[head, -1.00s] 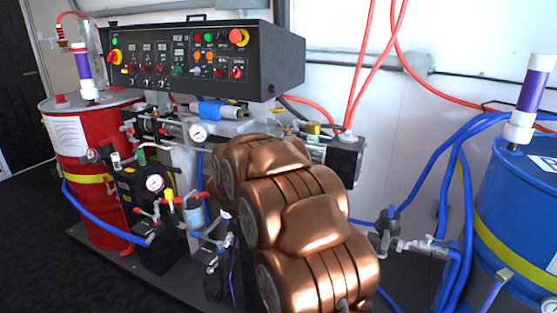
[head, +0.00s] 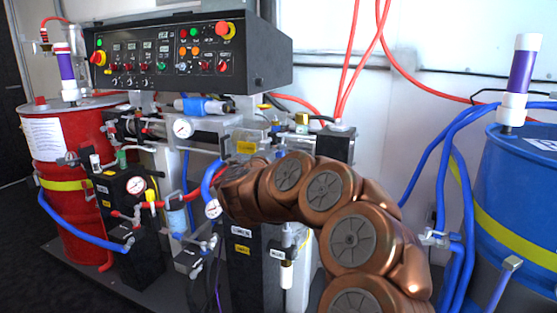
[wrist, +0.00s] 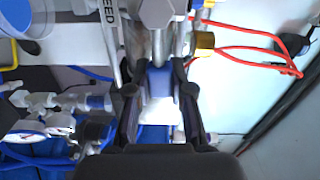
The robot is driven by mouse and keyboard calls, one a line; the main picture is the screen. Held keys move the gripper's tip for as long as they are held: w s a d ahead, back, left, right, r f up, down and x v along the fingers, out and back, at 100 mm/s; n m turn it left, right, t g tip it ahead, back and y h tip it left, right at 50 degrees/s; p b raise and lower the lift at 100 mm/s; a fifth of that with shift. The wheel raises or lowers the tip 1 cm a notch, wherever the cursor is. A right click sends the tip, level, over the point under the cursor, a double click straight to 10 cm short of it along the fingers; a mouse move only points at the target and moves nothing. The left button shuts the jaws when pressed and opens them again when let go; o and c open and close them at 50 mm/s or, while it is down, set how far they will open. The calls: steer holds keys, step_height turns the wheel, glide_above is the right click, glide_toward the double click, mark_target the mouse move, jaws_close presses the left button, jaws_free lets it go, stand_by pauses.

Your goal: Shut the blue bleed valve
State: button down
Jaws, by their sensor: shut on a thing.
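In the wrist view, the blue bleed valve's handle (wrist: 158,82) sits between the two dark fingers of my gripper (wrist: 160,72). The fingers are closed on it from both sides. Silver pipework and a fitting run on just beyond it. A label ending in "EED" stands to its left on a pale strip. In the head view, my copper-coloured arm reaches into the middle of the machine. The gripper and the valve handle are hidden behind the arm there.
A black control panel (head: 185,55) overhangs the work area. A red drum (head: 62,215) stands left and a blue drum (head: 520,190) right, with blue hoses. A small gauge (head: 213,208) is close to my arm. A brass fitting (wrist: 203,40) and red hose lie right of my gripper.

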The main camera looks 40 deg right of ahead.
steer(key=shift+f+m+b, duration=0.3)
steer(key=shift+m+b, duration=0.1)
steer(key=shift+m, duration=0.1)
steer(key=c, duration=1)
jaws_free()
steer(key=v, duration=1.2)
